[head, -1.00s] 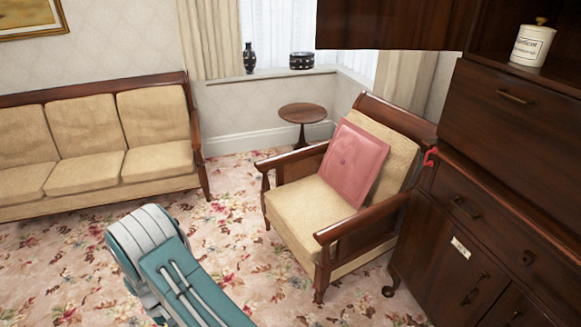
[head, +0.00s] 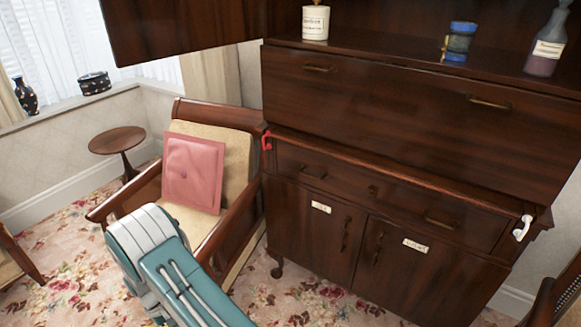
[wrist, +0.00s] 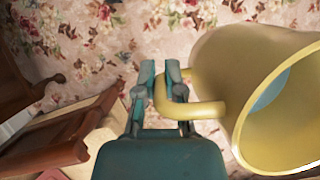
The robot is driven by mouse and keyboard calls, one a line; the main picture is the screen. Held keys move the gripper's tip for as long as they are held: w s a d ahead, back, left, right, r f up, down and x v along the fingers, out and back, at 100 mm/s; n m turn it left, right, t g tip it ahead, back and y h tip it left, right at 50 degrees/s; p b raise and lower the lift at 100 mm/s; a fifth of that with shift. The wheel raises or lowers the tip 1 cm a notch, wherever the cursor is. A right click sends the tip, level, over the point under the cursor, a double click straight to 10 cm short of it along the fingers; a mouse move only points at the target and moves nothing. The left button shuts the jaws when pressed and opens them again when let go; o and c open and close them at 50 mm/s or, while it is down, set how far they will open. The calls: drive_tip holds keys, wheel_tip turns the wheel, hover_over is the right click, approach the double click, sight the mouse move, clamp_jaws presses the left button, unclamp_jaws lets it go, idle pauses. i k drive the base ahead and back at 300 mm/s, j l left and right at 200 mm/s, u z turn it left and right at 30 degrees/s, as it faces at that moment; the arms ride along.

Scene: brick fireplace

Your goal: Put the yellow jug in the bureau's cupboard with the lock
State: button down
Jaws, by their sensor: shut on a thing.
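The yellow jug (wrist: 222,62) fills the right of the wrist view, lying sideways in that picture with its open mouth toward the lower right. My gripper (wrist: 164,78) is shut on its handle. The dark wood bureau (head: 400,150) stands at the right of the head view. Its two lower cupboard doors, left (head: 308,235) and right (head: 400,275), are shut; each bears a small white label too blurred to read. Which one has the lock I cannot tell. The gripper and jug are outside the head view.
A wide drawer (head: 345,178) sits above the doors. A red hook (head: 267,141) and a white hook (head: 522,228) are on the bureau's sides. An armchair with a pink cushion (head: 193,172) stands close to its left. An upper panel (head: 180,28) juts out leftward. Patterned carpet lies in front.

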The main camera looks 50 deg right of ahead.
sight(364, 45)
drive_tip(key=i+z, duration=0.1)
drive_tip(key=z, duration=2.5)
